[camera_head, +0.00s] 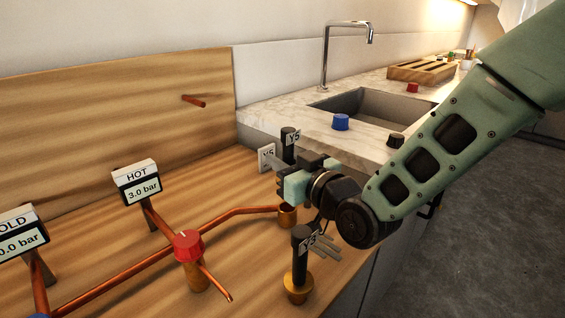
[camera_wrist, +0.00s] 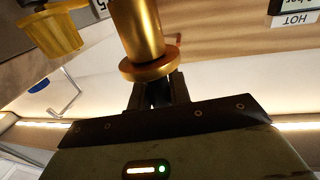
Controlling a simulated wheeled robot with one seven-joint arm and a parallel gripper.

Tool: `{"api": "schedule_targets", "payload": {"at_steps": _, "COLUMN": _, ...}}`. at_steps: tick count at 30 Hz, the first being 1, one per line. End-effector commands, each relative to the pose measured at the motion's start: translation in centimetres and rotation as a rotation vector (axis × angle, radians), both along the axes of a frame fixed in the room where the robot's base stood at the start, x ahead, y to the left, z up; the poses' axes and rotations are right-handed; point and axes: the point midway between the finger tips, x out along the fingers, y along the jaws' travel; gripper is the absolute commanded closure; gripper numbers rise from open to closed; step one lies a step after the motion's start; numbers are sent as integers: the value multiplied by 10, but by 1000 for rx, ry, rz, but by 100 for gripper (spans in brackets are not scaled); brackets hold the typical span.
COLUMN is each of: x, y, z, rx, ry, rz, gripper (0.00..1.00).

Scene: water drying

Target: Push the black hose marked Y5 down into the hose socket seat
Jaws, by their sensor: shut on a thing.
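The black hose marked Y5 (camera_head: 289,147) stands upright in the head view, its top and label showing above my gripper (camera_head: 290,183). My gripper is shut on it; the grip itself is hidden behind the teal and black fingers. A copper-coloured socket seat (camera_head: 287,216) shows just below the gripper, at the end of a copper pipe. In the wrist view, a brass flanged cylinder (camera_wrist: 138,28) fills the space in front of the dark fingers (camera_wrist: 155,90). I cannot tell how deep the hose sits in the seat.
Another black hose (camera_head: 301,240) with a label stands in a brass cup (camera_head: 298,287) near the counter's front edge. A red valve knob (camera_head: 188,246), the HOT gauge (camera_head: 136,181) and copper pipes lie left. A small white label plate (camera_head: 266,157) stands behind. The sink (camera_head: 372,106) is beyond.

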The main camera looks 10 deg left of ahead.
Motion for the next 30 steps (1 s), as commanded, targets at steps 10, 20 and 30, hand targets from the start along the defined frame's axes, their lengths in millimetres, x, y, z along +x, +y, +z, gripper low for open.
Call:
{"api": "schedule_targets", "payload": {"at_steps": 10, "x": 0, "y": 0, "z": 15, "rx": 1, "ry": -1, "rz": 0, "gripper": 100}}
{"api": "schedule_targets", "payload": {"at_steps": 20, "x": 0, "y": 0, "z": 28, "rx": 2, "ry": -1, "rz": 0, "gripper": 100}}
{"api": "schedule_targets", "payload": {"at_steps": 30, "x": 0, "y": 0, "z": 33, "rx": 0, "ry": 0, "rz": 0, "gripper": 100}}
